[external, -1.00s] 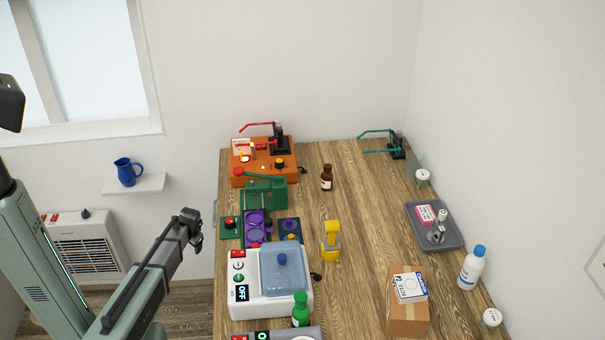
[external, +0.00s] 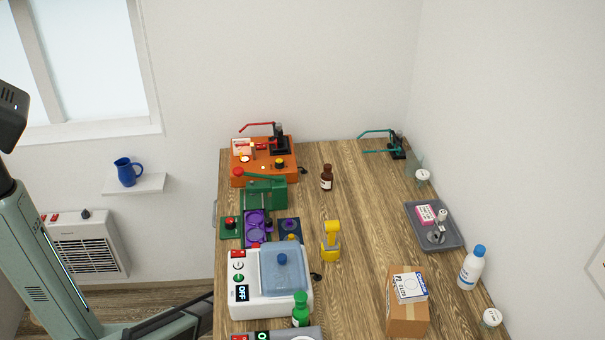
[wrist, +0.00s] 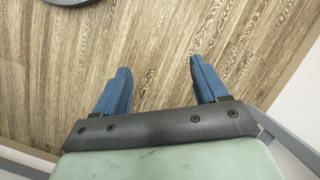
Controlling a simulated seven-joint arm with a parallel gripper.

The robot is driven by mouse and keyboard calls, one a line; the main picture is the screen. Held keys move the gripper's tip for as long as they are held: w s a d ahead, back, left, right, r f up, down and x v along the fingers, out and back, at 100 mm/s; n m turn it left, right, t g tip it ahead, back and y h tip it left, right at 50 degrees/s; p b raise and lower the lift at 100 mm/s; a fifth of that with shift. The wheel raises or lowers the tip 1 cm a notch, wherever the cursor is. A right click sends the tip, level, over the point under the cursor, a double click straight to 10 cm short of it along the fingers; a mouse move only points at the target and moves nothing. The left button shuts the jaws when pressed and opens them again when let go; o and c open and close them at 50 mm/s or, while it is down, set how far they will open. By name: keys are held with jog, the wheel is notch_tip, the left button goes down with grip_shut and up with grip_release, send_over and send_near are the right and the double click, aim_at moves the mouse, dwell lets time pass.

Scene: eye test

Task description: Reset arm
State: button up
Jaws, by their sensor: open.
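My gripper (wrist: 158,72) shows in the wrist view with its two blue fingers wide apart. Nothing is between them, and they point over a wood-grained surface (wrist: 155,30). In the external view only part of my arm shows, low at the left by the table's front left side; the gripper itself is out of that frame.
The wooden table (external: 350,200) holds an orange device (external: 248,180), a green press (external: 268,192), a white machine with a blue lid (external: 285,270), a yellow tool (external: 331,242), a brown bottle (external: 326,178), a cardboard box (external: 405,318) and a grey tray (external: 455,240). The table's middle is mostly clear.

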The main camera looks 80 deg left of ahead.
jog(key=w+d+m+g, duration=0.15)
jog(key=w+d, duration=0.25)
jog(key=d, duration=0.8)
jog(key=w+d+m, duration=0.2)
jog(key=w+d, duration=0.1)
jog(key=d, duration=0.9)
jog(key=s+d+m+g, duration=0.1)
jog(key=s+d, duration=0.3)
jog(key=d, duration=0.6)
jog(key=s+d+r+m+y, duration=0.1)
jog(key=s+d+m, duration=0.1)
jog(key=d, duration=0.7)
jog(key=shift+s+d+r+g, duration=0.25)
jog(key=shift+s+d+g, duration=0.1)
jog(key=shift+s, duration=0.5)
